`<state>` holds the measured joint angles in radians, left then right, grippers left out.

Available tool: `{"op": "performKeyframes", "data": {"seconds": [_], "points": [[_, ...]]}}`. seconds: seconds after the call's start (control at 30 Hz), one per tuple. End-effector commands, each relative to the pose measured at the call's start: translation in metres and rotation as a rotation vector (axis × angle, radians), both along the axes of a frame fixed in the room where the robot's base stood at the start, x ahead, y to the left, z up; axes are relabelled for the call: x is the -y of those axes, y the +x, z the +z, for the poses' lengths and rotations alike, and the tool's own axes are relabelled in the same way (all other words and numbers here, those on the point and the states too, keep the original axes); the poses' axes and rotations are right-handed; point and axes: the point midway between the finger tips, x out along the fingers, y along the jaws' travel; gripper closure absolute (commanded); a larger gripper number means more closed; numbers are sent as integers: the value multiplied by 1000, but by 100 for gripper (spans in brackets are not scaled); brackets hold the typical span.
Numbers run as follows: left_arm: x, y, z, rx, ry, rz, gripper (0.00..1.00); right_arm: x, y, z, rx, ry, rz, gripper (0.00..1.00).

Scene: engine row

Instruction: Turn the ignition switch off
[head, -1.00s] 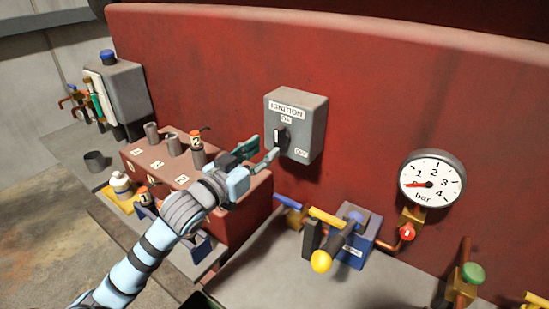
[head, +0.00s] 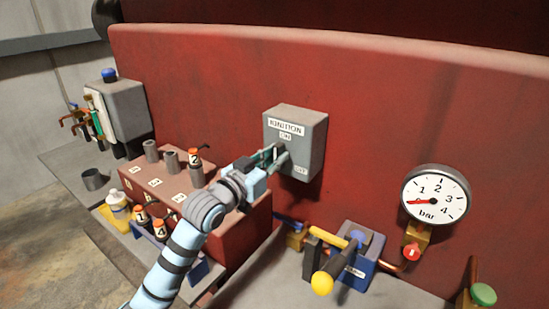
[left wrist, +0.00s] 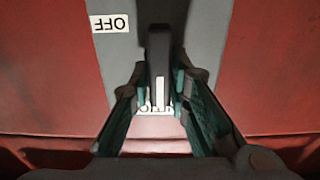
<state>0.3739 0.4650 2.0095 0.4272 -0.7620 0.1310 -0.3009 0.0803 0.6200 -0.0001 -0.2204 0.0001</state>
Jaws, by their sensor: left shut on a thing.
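The ignition switch box (head: 308,135) is grey and fixed to the red engine wall. Its ON label (head: 286,136) is above the knob and its OFF label (head: 300,169) is at lower right. My left gripper (head: 277,153) is at the front of the box and hides most of the knob. In the left wrist view, the dark knob (left wrist: 159,50) is between the fingers of my left gripper (left wrist: 162,82), shut on it. The knob's white mark points to the partly hidden ON label; the OFF label (left wrist: 110,23) lies upside down at upper left. My right gripper is out of view.
A reddish block (head: 240,222) with several cylinders stands under my left arm. A blue valve with a yellow-tipped lever (head: 322,283) is below the switch box. A pressure gauge (head: 436,195) is on the wall at right.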

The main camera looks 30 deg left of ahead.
Motion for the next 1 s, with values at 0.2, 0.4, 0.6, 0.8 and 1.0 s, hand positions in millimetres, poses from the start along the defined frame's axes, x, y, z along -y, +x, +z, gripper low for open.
{"op": "performKeyframes", "data": {"seconds": [0.2, 0.4, 0.6, 0.8, 1.0], "points": [[0, 0, 1, 5, 35, 0, 100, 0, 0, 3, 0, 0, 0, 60], [2, 0, 2, 18, 131, 0, 100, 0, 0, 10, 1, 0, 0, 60], [3, 0, 1, 39, 288, 0, 100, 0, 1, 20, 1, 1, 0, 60], [5, -1, 0, 66, 474, -1, 100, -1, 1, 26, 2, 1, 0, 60], [7, -1, -2, 94, 663, -1, 100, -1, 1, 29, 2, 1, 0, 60]]}}
